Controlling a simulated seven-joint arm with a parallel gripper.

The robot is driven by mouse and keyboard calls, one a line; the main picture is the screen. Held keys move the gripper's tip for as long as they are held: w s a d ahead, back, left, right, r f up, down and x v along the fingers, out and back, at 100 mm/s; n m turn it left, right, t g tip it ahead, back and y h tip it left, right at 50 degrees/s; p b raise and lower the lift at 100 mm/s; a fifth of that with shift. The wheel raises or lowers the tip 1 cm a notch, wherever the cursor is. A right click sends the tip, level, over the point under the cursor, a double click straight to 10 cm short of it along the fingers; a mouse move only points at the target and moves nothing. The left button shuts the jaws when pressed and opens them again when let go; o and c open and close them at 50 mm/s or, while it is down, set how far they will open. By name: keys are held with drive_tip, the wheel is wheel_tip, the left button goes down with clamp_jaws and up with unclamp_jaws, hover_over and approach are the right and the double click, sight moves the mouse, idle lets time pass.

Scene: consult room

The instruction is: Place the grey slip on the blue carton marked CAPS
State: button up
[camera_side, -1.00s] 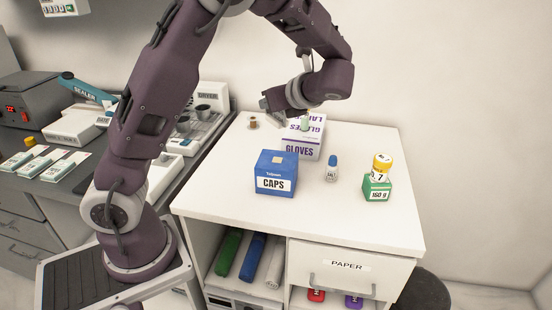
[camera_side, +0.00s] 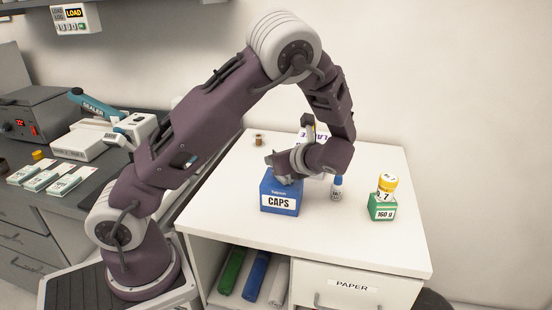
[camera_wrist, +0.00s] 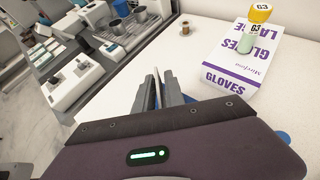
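The blue carton marked CAPS (camera_side: 280,203) stands upright on the white cabinet top in the side view. My gripper (camera_side: 274,160) is just above its top, covering much of it. In the wrist view my gripper's fingers (camera_wrist: 157,90) are close together, with a thin pale grey sliver between them that looks like the grey slip (camera_wrist: 156,78) seen edge-on. I cannot tell whether the slip touches the carton.
A GLOVES box (camera_wrist: 238,60) with a pale green, yellow-capped bottle (camera_wrist: 250,32) on it stands behind. A blue-capped bottle (camera_side: 337,188) stands close to the carton's right. A green 160 g box (camera_side: 382,210) bears a yellow-capped bottle (camera_side: 386,186). A small brown spool (camera_side: 259,139) stands farther back.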

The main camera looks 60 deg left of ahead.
drive_tip(key=shift+o, duration=0.5)
drive_tip(key=shift+r, duration=0.1)
drive_tip(key=shift+d+r, duration=0.25)
drive_tip(key=shift+d, duration=0.05)
drive_tip(key=v, duration=1.1)
drive_tip(key=s+d+r+n+t+h, duration=0.2)
drive_tip(key=s+d+n+h, duration=0.1)
drive_tip(key=s+n, duration=0.3)
drive_tip(key=s+d+r+n+t+h, duration=0.1)
drive_tip(key=s+d+r+n+h, duration=0.1)
drive_tip(key=s+n+h, duration=0.3)
drive_tip(key=s+d+r+n+t+h, duration=0.2)
drive_tip(key=s+d+n+h, duration=0.1)
drive_tip(key=s+n, duration=0.4)
drive_tip(key=s+h, duration=0.1)
drive_tip(key=s, duration=0.2)
drive_tip(key=shift+d+r+t, duration=0.3)
drive_tip(key=shift+d+r, duration=0.1)
